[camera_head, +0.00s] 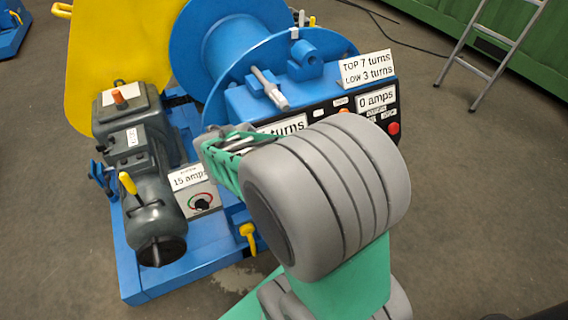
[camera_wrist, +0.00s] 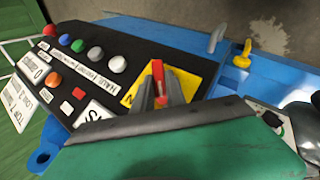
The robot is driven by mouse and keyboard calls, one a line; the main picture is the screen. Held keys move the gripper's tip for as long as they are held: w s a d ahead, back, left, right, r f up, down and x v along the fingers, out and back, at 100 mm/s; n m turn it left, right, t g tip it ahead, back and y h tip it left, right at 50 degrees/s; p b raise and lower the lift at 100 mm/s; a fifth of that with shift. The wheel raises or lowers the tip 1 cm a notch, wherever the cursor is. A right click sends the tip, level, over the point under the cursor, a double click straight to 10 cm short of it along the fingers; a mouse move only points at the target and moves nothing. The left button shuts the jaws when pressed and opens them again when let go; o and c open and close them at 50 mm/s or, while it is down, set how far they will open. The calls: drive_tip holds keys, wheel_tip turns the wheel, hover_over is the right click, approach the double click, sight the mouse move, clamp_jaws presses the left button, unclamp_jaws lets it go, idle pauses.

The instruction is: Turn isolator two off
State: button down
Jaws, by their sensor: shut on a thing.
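In the wrist view, a red isolator handle (camera_wrist: 158,72) stands on a yellow plate (camera_wrist: 188,82) at the end of the black control panel (camera_wrist: 92,84). My gripper (camera_wrist: 160,92) has its grey fingers on either side of the handle and is shut on it. Lettering on the yellow plate is mostly covered, so I cannot read which isolator it is. In the head view, my gripper (camera_head: 232,142) reaches the front of the blue winch housing (camera_head: 240,105). My thick grey wrist hides the handle and plate there.
The panel carries coloured buttons and a red stop button (camera_head: 394,128). A red-and-green dial (camera_head: 202,202) sits below a "15 amps" sign (camera_head: 188,178). A grey motor (camera_head: 150,205) and a yellow hook (camera_head: 249,236) are nearby. A ladder (camera_head: 490,50) stands back right. Floor at right is clear.

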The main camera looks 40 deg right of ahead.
drive_tip(key=shift+n+h, duration=0.3)
drive_tip(key=shift+h, duration=0.2)
drive_tip(key=c, duration=1.4)
unclamp_jaws()
drive_tip(key=shift+o, duration=0.2)
drive_tip(key=p+v, duration=0.2)
drive_tip(key=v, duration=0.5)
drive_tip(key=shift+a+r, duration=0.25)
drive_tip(key=shift+r, duration=0.05)
drive_tip(key=shift+p, duration=0.3)
